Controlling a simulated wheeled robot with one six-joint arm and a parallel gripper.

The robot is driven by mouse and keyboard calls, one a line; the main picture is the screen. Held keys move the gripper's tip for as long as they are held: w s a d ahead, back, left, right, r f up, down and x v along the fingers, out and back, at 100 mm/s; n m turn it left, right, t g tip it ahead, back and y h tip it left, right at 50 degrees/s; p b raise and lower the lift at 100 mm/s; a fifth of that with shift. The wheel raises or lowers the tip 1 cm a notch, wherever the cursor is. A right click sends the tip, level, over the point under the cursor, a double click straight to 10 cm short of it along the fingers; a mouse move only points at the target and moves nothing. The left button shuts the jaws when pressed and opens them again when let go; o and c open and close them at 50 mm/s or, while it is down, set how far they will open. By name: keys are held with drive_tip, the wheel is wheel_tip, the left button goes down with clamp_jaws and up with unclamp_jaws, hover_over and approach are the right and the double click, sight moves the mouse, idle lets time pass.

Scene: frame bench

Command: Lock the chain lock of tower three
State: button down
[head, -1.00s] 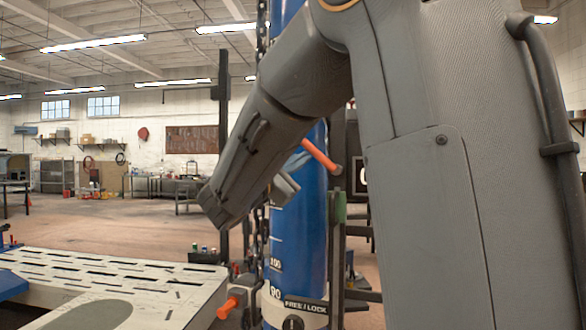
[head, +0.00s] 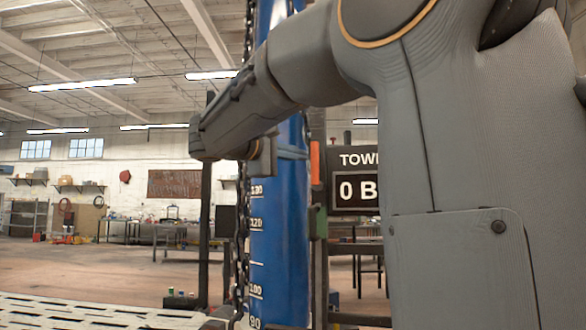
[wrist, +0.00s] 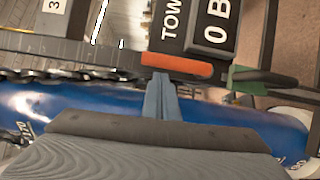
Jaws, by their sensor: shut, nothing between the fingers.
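A blue tower column (head: 280,215) with white height marks stands in front of me. A dark chain (head: 242,230) hangs along its left side. An orange lever (head: 315,160) stands upright at the column's right; it also shows in the wrist view (wrist: 178,66), lying across the picture. My gripper (head: 300,153) is shut and empty, its blue-grey fingers crossing the column toward the lever. In the wrist view my gripper (wrist: 160,80) has its fingertips at the lever's near edge; I cannot tell if they touch. No FREE/LOCK plate is in view now.
A black display sign (head: 355,185) reading "TOW" and "0 B" is partly hidden by my arm. A green part (head: 320,222) sits below the lever. A slotted pale platform (head: 80,312) lies at the lower left. Dark posts flank the column.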

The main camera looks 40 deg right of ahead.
drive_tip(key=shift+s+d+r+m, duration=0.1)
drive_tip(key=shift+s+d+m, duration=0.1)
drive_tip(key=shift+m, duration=0.2)
drive_tip(key=shift+s+b, duration=0.1)
drive_tip(key=shift+b, duration=0.2)
drive_tip(key=w+a+b, duration=0.1)
drive_tip(key=a, duration=1)
drive_tip(key=shift+w+a, duration=0.15)
drive_tip(key=shift+a, duration=0.15)
